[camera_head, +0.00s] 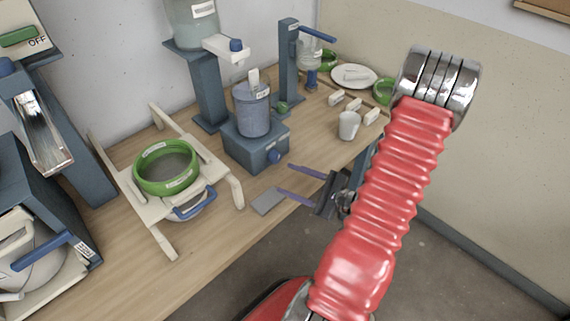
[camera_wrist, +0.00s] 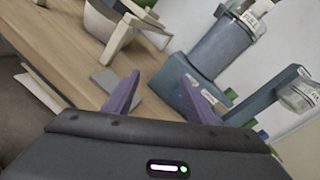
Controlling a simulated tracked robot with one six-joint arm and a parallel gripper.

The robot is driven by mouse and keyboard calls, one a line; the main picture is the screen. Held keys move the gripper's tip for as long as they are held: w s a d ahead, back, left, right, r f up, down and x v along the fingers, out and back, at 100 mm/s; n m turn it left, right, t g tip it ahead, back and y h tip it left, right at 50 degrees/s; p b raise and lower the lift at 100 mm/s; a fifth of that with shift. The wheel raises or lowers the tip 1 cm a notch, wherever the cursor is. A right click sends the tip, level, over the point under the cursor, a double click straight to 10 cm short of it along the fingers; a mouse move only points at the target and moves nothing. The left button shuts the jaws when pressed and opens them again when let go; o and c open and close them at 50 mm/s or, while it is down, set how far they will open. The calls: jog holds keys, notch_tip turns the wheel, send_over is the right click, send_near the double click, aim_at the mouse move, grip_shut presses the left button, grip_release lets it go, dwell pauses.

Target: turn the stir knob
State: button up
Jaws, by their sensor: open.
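The stirring machine has a blue-grey base (camera_head: 243,151) with a grey-blue bucket (camera_head: 254,115) on top. A dark blue stir knob (camera_head: 274,157) sits on the front face of its base, toward the table's front edge. My gripper (camera_head: 301,185) is open and empty, with two purple fingers pointing at the workbench, to the front right of the knob and apart from it. In the wrist view my gripper (camera_wrist: 158,90) spreads its fingers apart. The bucket (camera_wrist: 222,48) shows beyond the right finger there. The knob is not clear in the wrist view; the right finger may hide it.
A flat grey slab (camera_head: 267,202) lies on the wooden table (camera_head: 150,272) near the fingers. A cream stand (camera_head: 238,190) with a green sieve ring (camera_head: 140,182) stands left. A white cup (camera_head: 349,125) and several small blocks stand right. A blue post (camera_head: 289,65) rises behind.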

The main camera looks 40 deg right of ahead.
jog(key=s+a+r+n+g, duration=0.1)
jog(key=a+r+n+g, duration=0.4)
jog(key=a, duration=0.3)
jog(key=s+a+r+n+g+y, duration=0.1)
jog(key=s+a+r+n+g, duration=0.1)
jog(key=a+n+g, duration=0.45)
jog(key=s+a+r+n+g, duration=0.1)
jog(key=a+r+n+g, duration=0.3)
jog(key=a+n, duration=0.5)
notch_tip(320, 180, up, 10)
jog(key=s+a+n+t+h, duration=0.1)
jog(key=a+n+t+h, duration=0.1)
jog(key=n+t+h, duration=0.2)
jog(key=shift+s+a+r+n+t+h, duration=0.15)
jog(key=shift+a+r+n+t+h, duration=0.15)
jog(key=shift+n+h, duration=0.75)
jog(key=shift+d+f, duration=0.1)
